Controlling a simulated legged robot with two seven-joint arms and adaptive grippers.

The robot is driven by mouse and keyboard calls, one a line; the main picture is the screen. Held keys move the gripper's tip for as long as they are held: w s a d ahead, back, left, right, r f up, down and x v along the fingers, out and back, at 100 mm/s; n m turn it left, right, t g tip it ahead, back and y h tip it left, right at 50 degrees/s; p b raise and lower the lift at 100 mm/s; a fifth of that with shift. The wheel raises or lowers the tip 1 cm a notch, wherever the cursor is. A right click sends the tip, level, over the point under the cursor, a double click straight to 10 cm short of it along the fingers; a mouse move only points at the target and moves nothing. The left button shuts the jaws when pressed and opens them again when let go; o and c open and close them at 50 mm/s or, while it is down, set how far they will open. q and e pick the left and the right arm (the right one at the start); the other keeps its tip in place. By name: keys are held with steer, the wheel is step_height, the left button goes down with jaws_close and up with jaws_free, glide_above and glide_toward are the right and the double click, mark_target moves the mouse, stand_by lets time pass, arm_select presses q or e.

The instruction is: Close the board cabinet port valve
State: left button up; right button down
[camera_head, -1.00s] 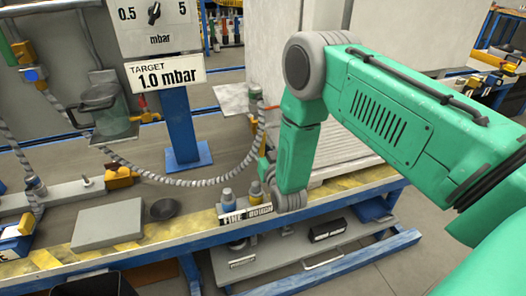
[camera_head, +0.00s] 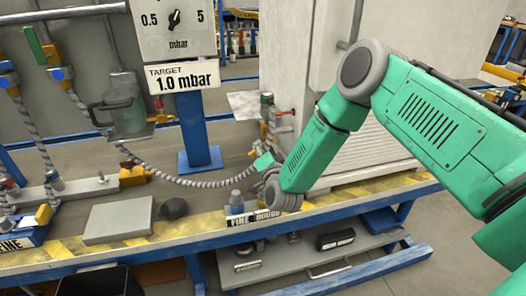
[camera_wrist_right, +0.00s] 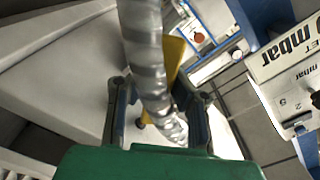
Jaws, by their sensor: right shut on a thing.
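The board cabinet port (camera_head: 267,104) stands on the bench against the pale cabinet (camera_head: 312,92), with a small orange handle (camera_head: 285,112) beside its top. A ribbed grey hose (camera_head: 195,182) runs across the bench and up to this port. My right gripper (camera_head: 267,147) is low beside the port, against the hose. The hose (camera_wrist_right: 146,50) passes in front and partly hides the handle and the contact. My left gripper is out of view.
A blue post with a gauge and a 1.0 mbar target sign (camera_head: 183,77) stands left of the port. A blue-topped fitting (camera_head: 236,200) is at the bench's front edge. A grey plate (camera_head: 118,219) and dark dish (camera_head: 174,208) lie left.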

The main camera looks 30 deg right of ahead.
steer(key=m, duration=0.3)
steer(key=shift+a+r+m+b, duration=0.2)
steer(key=shift+r+m+b, duration=0.1)
steer(key=shift+r+m, duration=0.1)
steer(key=shift+s+a+r+m+b, duration=0.1)
steer(key=shift+r+m+b, duration=0.15)
steer(key=shift+m, duration=0.5)
steer(key=shift+a+r+m+b, duration=0.1)
steer(key=shift+r+m, duration=0.1)
steer(key=shift+m, duration=0.55)
steer(key=c, duration=1.4)
jaws_free()
steer(key=shift+d+r, duration=0.1)
steer(key=shift+d, duration=0.05)
steer(key=shift+r, duration=0.1)
